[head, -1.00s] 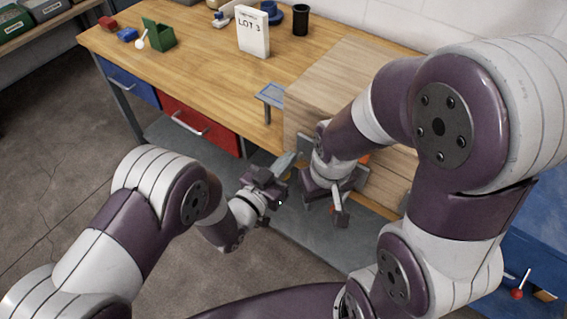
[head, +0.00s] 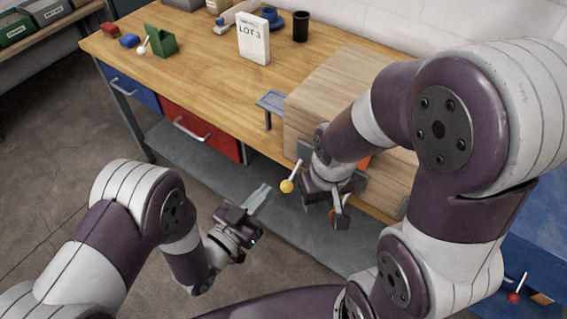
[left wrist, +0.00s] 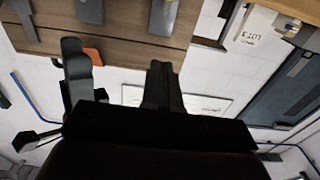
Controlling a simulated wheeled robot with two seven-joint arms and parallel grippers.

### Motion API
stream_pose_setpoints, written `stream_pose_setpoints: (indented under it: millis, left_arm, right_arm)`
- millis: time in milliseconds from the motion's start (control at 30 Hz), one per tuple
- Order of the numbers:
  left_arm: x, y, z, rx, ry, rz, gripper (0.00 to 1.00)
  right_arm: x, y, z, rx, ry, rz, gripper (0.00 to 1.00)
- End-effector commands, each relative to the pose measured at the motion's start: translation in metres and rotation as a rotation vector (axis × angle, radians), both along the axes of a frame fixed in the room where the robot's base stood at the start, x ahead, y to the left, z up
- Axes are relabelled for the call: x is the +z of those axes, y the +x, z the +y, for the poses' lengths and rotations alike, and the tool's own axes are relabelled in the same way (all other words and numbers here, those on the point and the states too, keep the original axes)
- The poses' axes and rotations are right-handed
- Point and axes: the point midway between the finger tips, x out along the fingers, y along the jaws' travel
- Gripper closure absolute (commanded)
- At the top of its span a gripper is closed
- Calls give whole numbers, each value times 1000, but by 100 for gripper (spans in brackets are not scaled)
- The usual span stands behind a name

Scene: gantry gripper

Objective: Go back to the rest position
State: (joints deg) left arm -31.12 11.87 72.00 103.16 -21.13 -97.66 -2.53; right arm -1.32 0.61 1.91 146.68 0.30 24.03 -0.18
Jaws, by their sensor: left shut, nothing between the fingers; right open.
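My left gripper (head: 260,199) hangs in front of the workbench in the head view, low and left of my right gripper. Its grey fingers are together with nothing between them, and they also show closed in the left wrist view (left wrist: 163,88). A short rod with a yellow knob (head: 287,186) is just right of the left fingertips, apart from them in the picture. My right gripper (head: 328,188) is at the front of a wooden box (head: 335,95).
An orange part (head: 366,160) shows behind my right wrist. Floor at the left (head: 60,140) is clear.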

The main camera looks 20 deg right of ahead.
Motion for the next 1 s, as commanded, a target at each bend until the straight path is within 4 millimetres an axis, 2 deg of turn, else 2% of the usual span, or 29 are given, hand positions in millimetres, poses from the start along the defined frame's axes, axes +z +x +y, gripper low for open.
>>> stream_pose_setpoints:
  millis: [767,867,900,967,1000]
  left_arm:
    - [-2,0,0,0,6,6,100]
    - [-29,-1,2,4,106,89,100]
    - [-53,-6,9,13,196,170,100]
    - [-85,-11,23,38,364,312,100]
    - [-100,-11,38,71,481,416,100]
  right_arm:
    - [0,0,0,0,0,0,57]
    - [0,0,0,0,0,0,57]
    - [0,0,0,0,0,0,57]
    - [0,0,0,0,0,0,57]
    - [0,0,0,0,0,0,57]
